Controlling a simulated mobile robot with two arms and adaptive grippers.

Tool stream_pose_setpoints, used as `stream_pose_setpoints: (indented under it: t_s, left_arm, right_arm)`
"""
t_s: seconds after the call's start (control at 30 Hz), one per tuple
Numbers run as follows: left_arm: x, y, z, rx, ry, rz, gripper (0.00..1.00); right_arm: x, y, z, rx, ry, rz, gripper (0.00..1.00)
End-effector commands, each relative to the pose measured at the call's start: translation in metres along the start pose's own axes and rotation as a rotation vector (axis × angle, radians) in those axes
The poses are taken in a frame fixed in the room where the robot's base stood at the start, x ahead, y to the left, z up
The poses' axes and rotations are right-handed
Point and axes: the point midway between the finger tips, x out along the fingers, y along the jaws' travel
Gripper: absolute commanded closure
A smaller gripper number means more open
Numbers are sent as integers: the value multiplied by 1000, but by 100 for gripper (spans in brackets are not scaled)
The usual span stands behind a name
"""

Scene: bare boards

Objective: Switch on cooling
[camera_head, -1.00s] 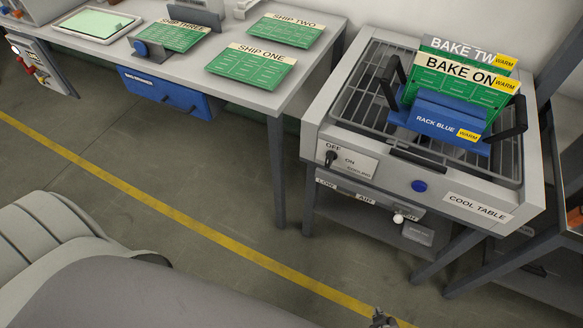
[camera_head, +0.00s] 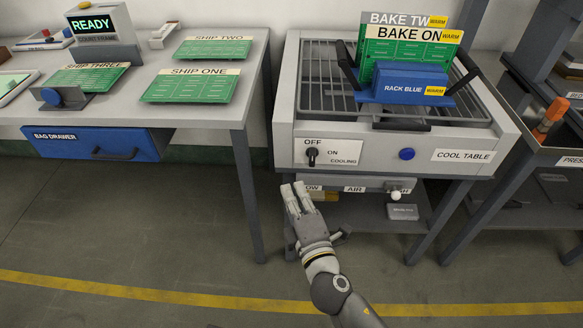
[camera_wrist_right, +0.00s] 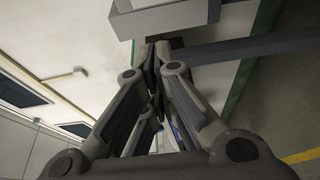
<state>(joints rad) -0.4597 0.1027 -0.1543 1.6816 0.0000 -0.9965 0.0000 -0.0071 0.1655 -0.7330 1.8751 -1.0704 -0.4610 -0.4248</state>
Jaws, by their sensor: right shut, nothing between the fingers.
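The cool table (camera_head: 510,135) stands right of centre in the head view. On its front left is a white panel marked OFF, ON and COOLING, with a black switch (camera_head: 312,156). The switch handle is below OFF and left of ON, roughly upright. A blue button (camera_head: 407,154) is to its right. My right gripper (camera_head: 295,190) is shut and empty, pointing up, just below and left of the switch panel and apart from the switch. Its closed fingers (camera_wrist_right: 153,55) also fill the middle of the right wrist view. My left gripper is not in view.
A blue rack (camera_head: 402,84) with two green boards marked WARM stands on the cool table's grate. Below the front is an AIR strip with a white knob (camera_head: 396,196). The bench (camera_head: 225,110) with green boards is left. Open floor lies in front.

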Motion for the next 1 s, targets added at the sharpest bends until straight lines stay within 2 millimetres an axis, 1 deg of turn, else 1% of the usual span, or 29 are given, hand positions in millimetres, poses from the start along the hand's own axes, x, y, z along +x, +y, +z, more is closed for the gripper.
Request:
stream_pose_setpoints:
  t_s: [0.23,0.37,0.47,0.73,0.83,0.87,0.9,1.0]
  left_arm:
    - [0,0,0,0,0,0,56]
    - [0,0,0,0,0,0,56]
    - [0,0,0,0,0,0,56]
    - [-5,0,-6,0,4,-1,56]
    - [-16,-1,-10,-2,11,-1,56]
    - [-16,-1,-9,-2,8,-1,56]
    - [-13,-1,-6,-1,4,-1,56]
    - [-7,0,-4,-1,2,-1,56]
  right_arm:
    - [1,0,0,2,0,-2,100]
    - [11,-1,0,1,0,-2,100]
    - [26,0,0,2,0,-1,100]
    - [83,-1,0,1,-1,-2,100]
    - [102,-1,0,1,-1,-2,100]
    - [103,-2,4,1,-2,-4,100]
    - [97,-2,13,-1,-2,-6,100]
    - [92,-1,25,0,-1,-5,100]
